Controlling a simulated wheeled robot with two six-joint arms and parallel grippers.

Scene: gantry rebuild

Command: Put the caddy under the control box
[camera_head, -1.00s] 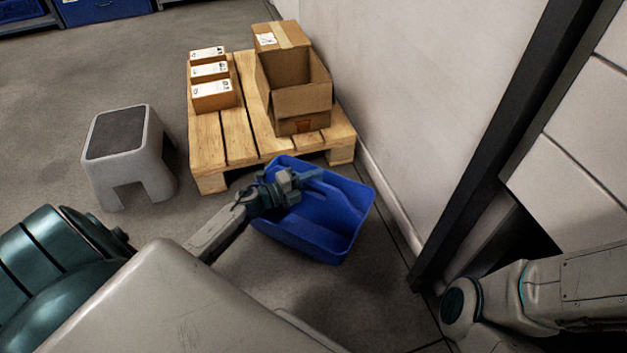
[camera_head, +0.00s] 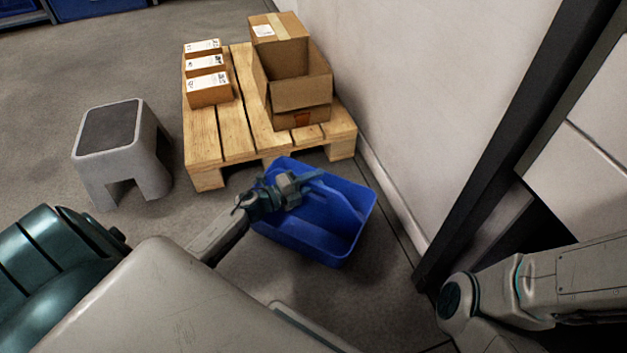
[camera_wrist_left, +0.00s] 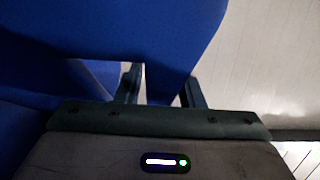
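The caddy is a blue open bin with a middle handle (camera_head: 338,232), in the middle of the head view, in front of the pallet. My left gripper (camera_head: 300,184) is at the caddy's handle, with its fingers on either side of it, shut on it. The caddy seems to hang above the floor, slightly tilted. In the left wrist view the caddy's blue plastic (camera_wrist_left: 130,35) fills the upper left, and the two fingers (camera_wrist_left: 160,88) reach up to it. My right arm comes in at the lower right; its gripper is out of view. I cannot make out a control box.
A wooden pallet (camera_head: 236,143) carries an open carton (camera_head: 300,95) and several small boxes (camera_head: 208,90). A grey step stool (camera_head: 122,150) stands on the left. A white wall (camera_head: 420,110) and a dark post (camera_head: 500,150) bound the right. Floor is free left of the stool.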

